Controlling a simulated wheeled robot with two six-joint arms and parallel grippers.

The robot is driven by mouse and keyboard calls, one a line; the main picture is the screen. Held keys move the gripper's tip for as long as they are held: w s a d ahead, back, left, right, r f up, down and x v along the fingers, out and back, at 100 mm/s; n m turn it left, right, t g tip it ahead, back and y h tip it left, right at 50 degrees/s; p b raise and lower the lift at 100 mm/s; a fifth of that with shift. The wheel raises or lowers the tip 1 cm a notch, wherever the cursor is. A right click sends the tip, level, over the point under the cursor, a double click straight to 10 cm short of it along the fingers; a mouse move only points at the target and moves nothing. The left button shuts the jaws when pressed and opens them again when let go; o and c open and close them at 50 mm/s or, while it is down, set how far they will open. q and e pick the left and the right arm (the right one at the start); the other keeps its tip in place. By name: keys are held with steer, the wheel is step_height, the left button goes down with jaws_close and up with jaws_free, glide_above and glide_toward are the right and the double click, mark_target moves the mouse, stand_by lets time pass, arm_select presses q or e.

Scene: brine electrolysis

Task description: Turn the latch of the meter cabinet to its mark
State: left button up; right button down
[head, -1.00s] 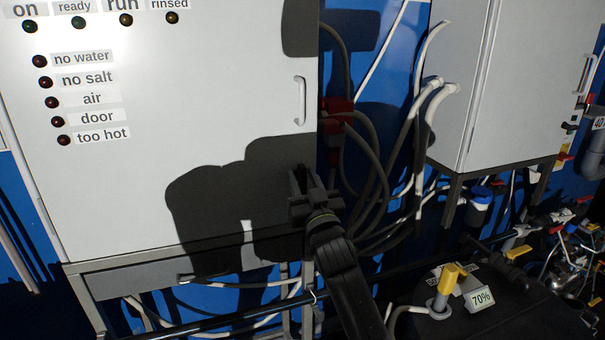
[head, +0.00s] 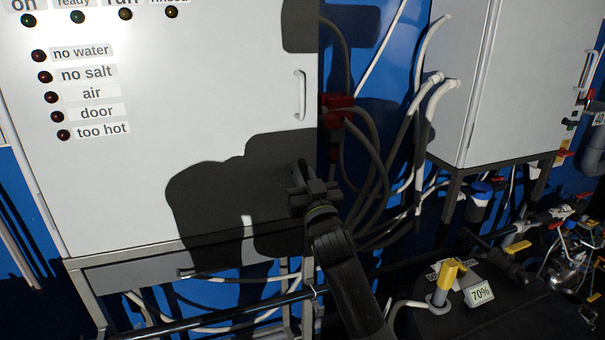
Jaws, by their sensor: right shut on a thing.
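The large pale grey meter cabinet (head: 200,110) fills the left of the head view, with its door facing me. My right gripper (head: 303,178) is at the lower right edge of the door, its dark arm coming up from below. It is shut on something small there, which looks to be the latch. The gripper and the dark shadow around it hide the latch, and I cannot make out its mark or how far it is turned. My left gripper is not in view.
A white handle (head: 300,96) stands out from the door above my gripper. Red connectors (head: 337,102) and hanging hoses are just right of the cabinet. A second grey cabinet (head: 475,75) is further right. A black tank with a yellow valve (head: 446,275) is at lower right.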

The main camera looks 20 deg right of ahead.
steer(key=m+h+b, duration=0.1)
steer(key=m+b, duration=0.1)
steer(key=m+h+b, duration=0.1)
steer(key=m+b, duration=0.1)
steer(key=b, duration=0.1)
steer(key=m+h+b, duration=0.1)
steer(key=m+b, duration=0.1)
steer(key=shift+d+f+h+b, duration=0.15)
steer(key=shift+f+h+b, duration=0.15)
steer(key=shift+f+b, duration=0.05)
steer(key=m+b, duration=0.1)
steer(key=m, duration=0.1)
steer(key=m+g+h+b, duration=0.1)
steer(key=m, duration=0.1)
steer(key=shift+d+r+h, duration=0.1)
steer(key=shift+d+h, duration=0.05)
steer(key=shift+h, duration=0.15)
steer(key=m+g+h, duration=0.1)
steer(key=m, duration=0.1)
steer(key=shift+m+b, duration=0.3)
steer(key=shift+d+f+m+g+h+p, duration=0.2)
steer(key=shift+m+g, duration=0.4)
steer(key=shift+m, duration=1)
steer(key=shift+a+f+m+g+h+p, duration=0.15)
steer(key=shift+m+g+p, duration=0.35)
steer(key=shift+m, duration=1.1)
steer(key=shift+d+m+g+h+p, duration=0.15)
steer(key=shift+m+g, duration=0.55)
steer(key=shift+m, duration=0.9)
